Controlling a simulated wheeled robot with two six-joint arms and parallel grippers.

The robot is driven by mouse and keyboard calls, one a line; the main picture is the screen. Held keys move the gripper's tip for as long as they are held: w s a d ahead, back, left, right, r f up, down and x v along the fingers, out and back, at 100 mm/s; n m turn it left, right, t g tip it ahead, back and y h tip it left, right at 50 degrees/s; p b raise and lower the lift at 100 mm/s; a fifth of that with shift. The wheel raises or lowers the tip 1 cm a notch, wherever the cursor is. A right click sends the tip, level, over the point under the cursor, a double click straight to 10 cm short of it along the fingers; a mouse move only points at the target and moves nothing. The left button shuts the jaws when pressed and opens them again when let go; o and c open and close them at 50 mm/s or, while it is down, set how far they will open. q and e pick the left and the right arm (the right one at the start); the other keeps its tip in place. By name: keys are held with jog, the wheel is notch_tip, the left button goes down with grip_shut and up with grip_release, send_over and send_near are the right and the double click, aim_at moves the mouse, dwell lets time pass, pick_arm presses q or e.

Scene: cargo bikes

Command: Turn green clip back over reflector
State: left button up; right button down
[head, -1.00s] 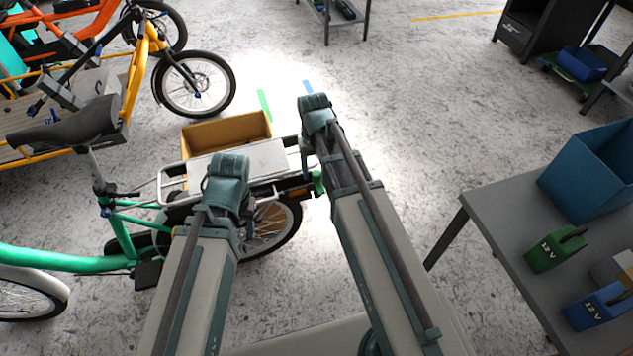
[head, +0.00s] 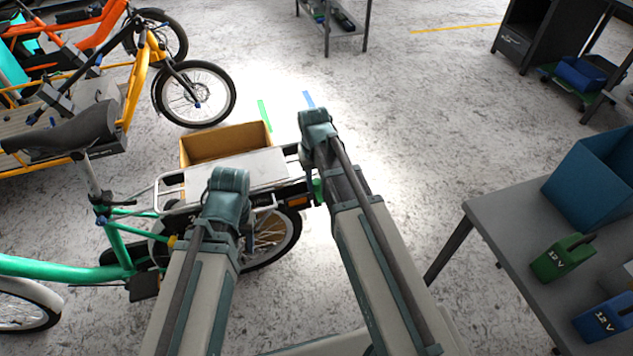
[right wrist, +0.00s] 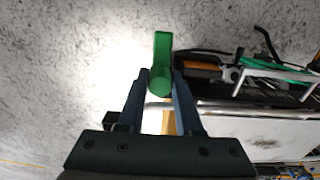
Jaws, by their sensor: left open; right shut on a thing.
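The green clip (right wrist: 162,62) is between the fingertips of my right gripper (right wrist: 160,80) in the right wrist view, and the gripper is shut on it. The clip sticks out past the fingers, beside the orange reflector (right wrist: 202,70) rather than across it. In the head view the clip (head: 318,189) shows under my right gripper (head: 312,182), just right of the reflector (head: 298,201) at the rack's end. My left gripper (head: 245,238) is open over the near side of the rack; its fingers are mostly hidden by its wrist.
The green bike's rear rack (head: 176,190) carries a white panel and stands by an open cardboard box (head: 226,142). A grey table (head: 500,235) with a blue bin (head: 597,180) and batteries is at the right. Floor between is clear.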

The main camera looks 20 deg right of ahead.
jog(key=shift+m, duration=0.4)
jog(key=m, duration=1.2)
jog(key=shift+m, duration=2.7)
jog(key=c, duration=0.6)
grip_release()
